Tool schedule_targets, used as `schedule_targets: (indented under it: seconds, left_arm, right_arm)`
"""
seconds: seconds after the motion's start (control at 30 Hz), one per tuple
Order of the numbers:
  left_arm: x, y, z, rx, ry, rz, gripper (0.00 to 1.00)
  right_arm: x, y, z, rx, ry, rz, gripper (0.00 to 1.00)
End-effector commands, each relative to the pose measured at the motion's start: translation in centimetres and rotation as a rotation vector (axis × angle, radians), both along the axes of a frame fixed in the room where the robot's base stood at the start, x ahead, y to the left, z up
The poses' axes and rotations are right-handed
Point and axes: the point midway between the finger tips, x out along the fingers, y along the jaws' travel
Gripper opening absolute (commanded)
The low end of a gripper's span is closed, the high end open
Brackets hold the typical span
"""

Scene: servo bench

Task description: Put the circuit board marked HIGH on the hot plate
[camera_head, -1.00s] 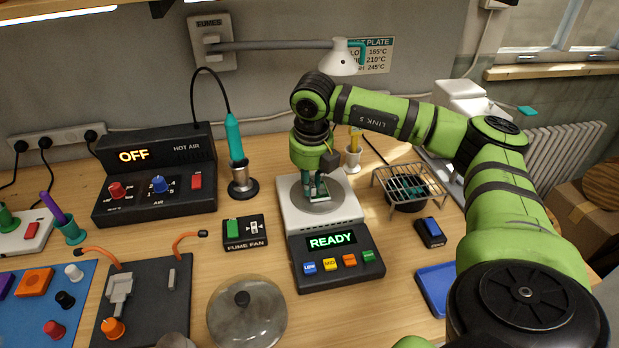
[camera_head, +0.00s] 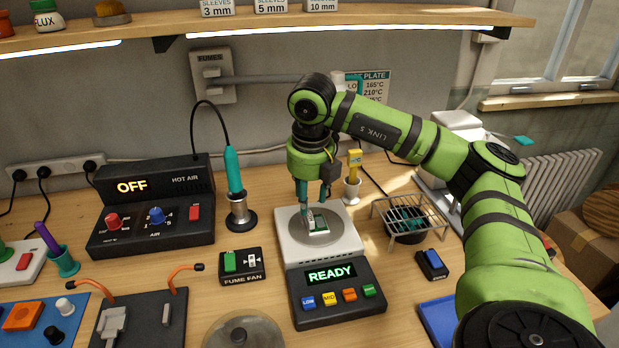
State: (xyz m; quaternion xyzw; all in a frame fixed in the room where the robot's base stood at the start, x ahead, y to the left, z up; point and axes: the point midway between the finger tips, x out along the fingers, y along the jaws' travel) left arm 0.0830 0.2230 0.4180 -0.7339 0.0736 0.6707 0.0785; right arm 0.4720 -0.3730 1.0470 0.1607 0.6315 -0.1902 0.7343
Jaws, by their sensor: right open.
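The hot plate (camera_head: 345,247) stands in the middle of the bench. It has a pale body, a round grey plate and a dark front panel with a green READY display. A small green circuit board (camera_head: 319,226) lies on the round plate; its marking is too small to read. My right gripper (camera_head: 312,212) is open just above the board, its teal fingers pointing down, partly in front of it. I cannot tell whether the fingertips are clear of it. My left gripper is not in view.
A wire rack (camera_head: 408,212) over a dark dish stands right of the hot plate. A fume fan switch (camera_head: 241,265) and hot air station (camera_head: 152,215) are to the left. A round glass lid (camera_head: 245,335) lies in front. A shelf (camera_head: 270,25) runs above.

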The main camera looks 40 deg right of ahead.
Motion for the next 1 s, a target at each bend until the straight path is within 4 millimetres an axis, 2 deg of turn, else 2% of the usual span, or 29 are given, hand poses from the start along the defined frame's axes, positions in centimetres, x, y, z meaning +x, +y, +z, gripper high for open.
schedule_targets:
  seconds: [0.1,0.33,0.5,1.0]
  left_arm:
    - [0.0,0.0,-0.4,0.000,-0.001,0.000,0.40]
    - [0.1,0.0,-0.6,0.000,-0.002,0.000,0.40]
    - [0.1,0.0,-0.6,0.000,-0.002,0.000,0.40]
    - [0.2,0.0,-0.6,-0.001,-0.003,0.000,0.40]
  right_arm:
    - [-0.2,0.2,2.6,0.001,-0.005,-0.001,0.43]
    - [-0.7,0.5,5.8,0.000,-0.001,0.000,0.43]
    - [-0.9,0.5,6.4,0.000,0.002,0.000,0.43]
    - [-0.9,0.5,6.4,0.000,0.001,0.000,0.43]
